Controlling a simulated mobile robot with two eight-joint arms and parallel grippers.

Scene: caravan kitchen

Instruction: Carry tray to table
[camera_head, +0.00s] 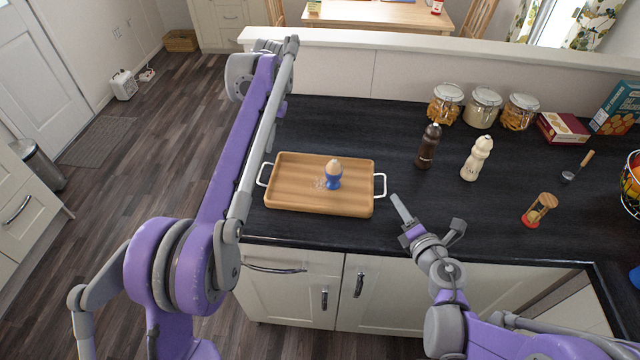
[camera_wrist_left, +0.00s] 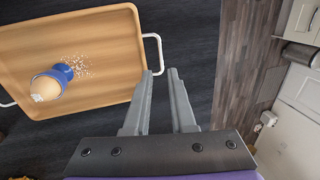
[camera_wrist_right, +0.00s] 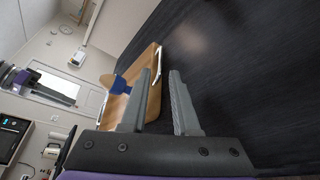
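The wooden tray (camera_head: 300,205) lies flat on the dark counter, with a white handle at each end. A blue egg cup (camera_head: 333,182) with an egg (camera_head: 334,167) stands on it beside scattered white grains. My left gripper (camera_wrist_left: 162,72) is open, its fingertips close to one tray handle (camera_wrist_left: 153,52) in the left wrist view; nothing is between them. My left arm hides it in the head view. My right gripper (camera_head: 428,208) is open and empty, just right of the tray's right handle (camera_head: 380,186). The tray also shows in the right wrist view (camera_wrist_right: 154,100), beyond the fingers.
A dark mill (camera_head: 428,146) and a cream mill (camera_head: 477,158) stand right of the tray. Several jars (camera_head: 484,107) line the back, and an hourglass (camera_head: 539,209) stands at right. The wooden table (camera_head: 380,12) is beyond the low wall (camera_head: 400,75). Floor at left is open.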

